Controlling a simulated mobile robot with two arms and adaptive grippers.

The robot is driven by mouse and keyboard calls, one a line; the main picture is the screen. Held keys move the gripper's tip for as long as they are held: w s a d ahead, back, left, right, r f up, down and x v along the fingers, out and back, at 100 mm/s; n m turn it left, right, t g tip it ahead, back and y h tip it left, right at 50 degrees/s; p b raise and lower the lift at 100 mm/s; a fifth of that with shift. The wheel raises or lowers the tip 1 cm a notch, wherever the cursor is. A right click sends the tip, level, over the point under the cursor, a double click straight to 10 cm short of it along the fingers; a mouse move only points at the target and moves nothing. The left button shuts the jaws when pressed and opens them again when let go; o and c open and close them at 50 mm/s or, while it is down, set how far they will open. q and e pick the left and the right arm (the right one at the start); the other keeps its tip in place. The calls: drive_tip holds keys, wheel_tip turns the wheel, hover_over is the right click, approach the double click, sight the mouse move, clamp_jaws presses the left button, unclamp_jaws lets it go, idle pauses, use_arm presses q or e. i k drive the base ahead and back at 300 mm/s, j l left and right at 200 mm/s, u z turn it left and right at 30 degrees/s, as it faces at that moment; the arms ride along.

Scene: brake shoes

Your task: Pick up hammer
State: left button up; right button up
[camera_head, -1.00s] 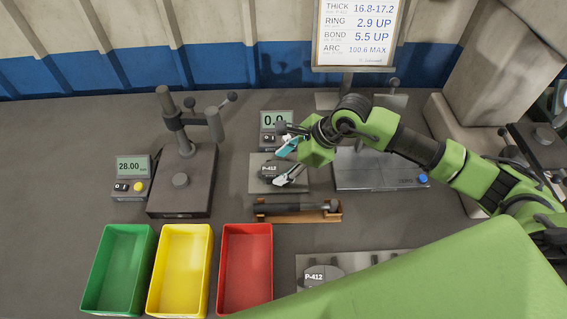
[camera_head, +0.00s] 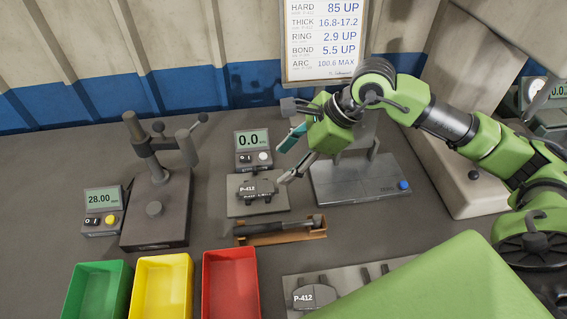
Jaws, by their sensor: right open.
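The hammer (camera_head: 280,226), dark and slim, lies on its side in a brown wooden cradle (camera_head: 318,235) at the middle of the bench. My right gripper (camera_head: 289,160) is open and empty, with its fingers pointing left. It hangs above and behind the hammer, at the right edge of the scale, apart from the hammer. My left gripper is out of view.
A P-412 brake pad (camera_head: 258,188) lies on the scale plate (camera_head: 240,209) behind the cradle. Green (camera_head: 75,292), yellow (camera_head: 140,290) and red (camera_head: 208,290) bins stand front left. A gauge stand (camera_head: 150,235) is at left, a grey fixture (camera_head: 330,192) at right. Another P-412 pad (camera_head: 312,297) lies in front.

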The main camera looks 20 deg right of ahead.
sight(314, 222)
drive_tip(key=k, duration=2)
